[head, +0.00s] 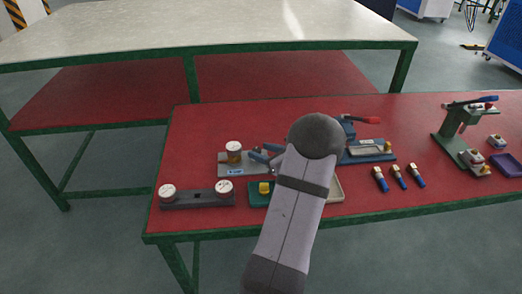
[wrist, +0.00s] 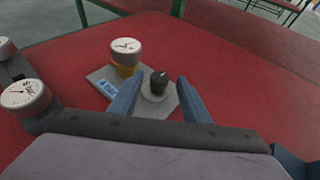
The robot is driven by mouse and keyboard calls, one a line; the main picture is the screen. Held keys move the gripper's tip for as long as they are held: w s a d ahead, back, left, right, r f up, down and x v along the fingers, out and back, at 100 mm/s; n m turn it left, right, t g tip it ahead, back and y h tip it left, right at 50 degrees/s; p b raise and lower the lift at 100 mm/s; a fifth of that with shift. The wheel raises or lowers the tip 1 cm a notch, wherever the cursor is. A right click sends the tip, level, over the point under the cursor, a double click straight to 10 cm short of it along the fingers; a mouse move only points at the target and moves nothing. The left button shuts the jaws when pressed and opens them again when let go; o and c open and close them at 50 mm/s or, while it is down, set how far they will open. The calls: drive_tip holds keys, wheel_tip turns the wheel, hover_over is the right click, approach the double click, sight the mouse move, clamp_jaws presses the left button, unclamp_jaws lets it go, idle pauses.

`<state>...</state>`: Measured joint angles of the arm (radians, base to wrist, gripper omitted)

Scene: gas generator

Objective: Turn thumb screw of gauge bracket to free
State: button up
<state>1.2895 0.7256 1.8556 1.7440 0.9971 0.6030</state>
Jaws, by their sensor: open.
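The gauge bracket (head: 225,167) is a light grey plate with a blue label and an upright white-faced gauge (head: 233,147) with a brass-coloured base. In the wrist view the plate (wrist: 101,76) and gauge (wrist: 125,48) are left of centre. The thumb screw (wrist: 158,80) is a black knob on a pale round base at the plate's right part. My gripper (wrist: 159,82) is open, one blue finger on each side of the knob, with gaps visible. Whether the fingertips are level with the knob is unclear. In the head view my gripper (head: 262,157) and arm hide the knob.
A dark bar with two white gauges (head: 197,200) lies front left of the bracket. A green block with a yellow part (head: 264,188) and a pale tray (head: 336,188) sit close by. Several blue-handled pieces (head: 398,177) lie right. The red tabletop (head: 290,110) behind is clear.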

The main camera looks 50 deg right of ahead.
drive_tip(key=shift+w+f, duration=0.2)
drive_tip(key=shift+w, duration=0.2)
drive_tip(key=c, duration=1)
drive_tip(key=shift+c, duration=0.2)
drive_tip(key=shift+d+n+y, duration=0.15)
drive_tip(key=shift+n+y, duration=0.15)
drive_tip(key=shift+y, duration=0.1)
drive_tip(key=shift+d+n+y, duration=0.2)
drive_tip(key=shift+n+y, duration=0.6)
drive_tip(key=shift+y, duration=0.1)
drive_tip(key=shift+d+n+y, duration=0.15)
drive_tip(key=shift+n+y, duration=0.65)
drive_tip(key=shift+y, duration=0.1)
drive_tip(key=shift+d+f+n+g+y+b, duration=0.15)
drive_tip(key=shift+n+g+y+b, duration=0.25)
drive_tip(key=shift+n+y, duration=0.8)
drive_tip(key=shift+y, duration=0.4)
drive_tip(key=shift+w+d+r+n+g+y+b, duration=0.1)
drive_tip(key=shift+n+g+y+b, duration=0.1)
drive_tip(key=shift+n+y+b, duration=0.15)
drive_tip(key=shift+w+d+r+n+g+y+b, duration=0.1)
drive_tip(key=shift+n+g+y+b, duration=0.15)
drive_tip(key=shift+n+y, duration=0.15)
